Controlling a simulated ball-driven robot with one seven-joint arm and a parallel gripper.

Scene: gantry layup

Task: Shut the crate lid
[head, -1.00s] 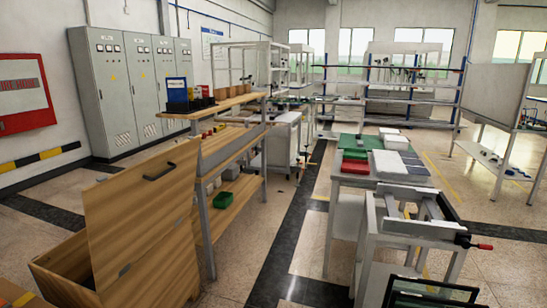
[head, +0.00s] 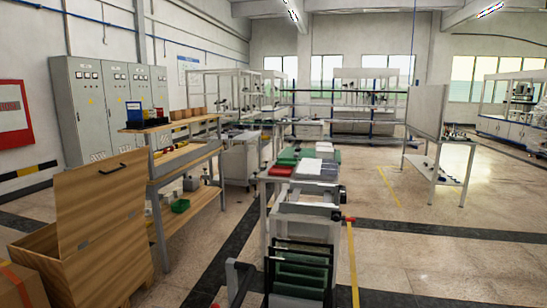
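In the head view, a wooden crate (head: 112,265) stands at the lower left. Its wooden lid (head: 102,190) stands raised, close to upright, with a dark handle near its top edge. The crate's open mouth shows to the left of the lid. The inside is mostly hidden from this angle. My gripper is not in view.
A cardboard box (head: 30,287) sits at the bottom left corner by the crate. A wooden shelf bench (head: 190,210) stands just behind it. A work table with a green mat and trays (head: 288,175) and a rack of dark frames (head: 300,275) stand at centre.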

